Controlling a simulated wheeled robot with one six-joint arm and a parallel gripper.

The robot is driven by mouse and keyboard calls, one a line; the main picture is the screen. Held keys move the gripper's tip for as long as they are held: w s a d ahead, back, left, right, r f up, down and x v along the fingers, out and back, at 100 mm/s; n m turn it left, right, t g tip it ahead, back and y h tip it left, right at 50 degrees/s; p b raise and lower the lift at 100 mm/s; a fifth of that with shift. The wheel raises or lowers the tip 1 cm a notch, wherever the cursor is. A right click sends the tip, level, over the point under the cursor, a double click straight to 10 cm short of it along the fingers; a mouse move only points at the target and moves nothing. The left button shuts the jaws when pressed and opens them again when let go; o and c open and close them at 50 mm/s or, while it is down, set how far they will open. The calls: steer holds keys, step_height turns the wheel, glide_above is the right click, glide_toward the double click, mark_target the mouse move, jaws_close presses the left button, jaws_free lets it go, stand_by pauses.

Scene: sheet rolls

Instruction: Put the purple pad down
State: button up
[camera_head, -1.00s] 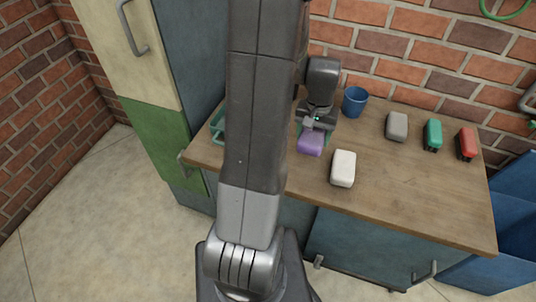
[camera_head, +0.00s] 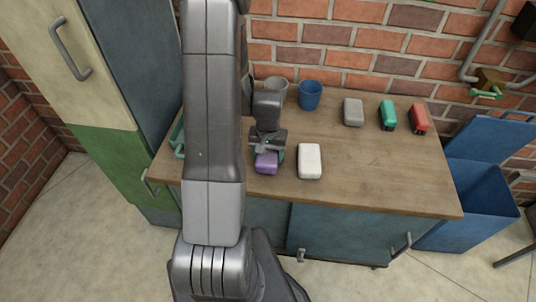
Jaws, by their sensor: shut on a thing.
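The purple pad (camera_head: 266,163) is near the front edge of the wooden counter, left of the white block. My gripper (camera_head: 266,150) is above and behind it, shut on it. I cannot tell whether the pad touches the counter or hangs just above it. My arm hides part of the counter to the left of the pad.
A white block (camera_head: 309,161) lies close to the right of the pad. Grey (camera_head: 353,112), green (camera_head: 388,115) and red (camera_head: 419,119) blocks stand at the back right of the counter (camera_head: 390,170). A blue cup (camera_head: 310,95) and a grey cup (camera_head: 276,90) stand at the back. The front right is clear.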

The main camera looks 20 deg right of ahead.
mark_target(268, 151)
steer(key=shift+f, duration=0.2)
steer(key=shift+f+b, duration=0.3)
steer(key=shift+b, duration=0.05)
steer(key=o, duration=1)
steer(key=shift+r, duration=0.1)
steer(key=shift+o, duration=0.2)
steer(key=shift+r+p, duration=0.3)
steer(key=shift+r, duration=0.3)
step_height(268, 151, up, 11)
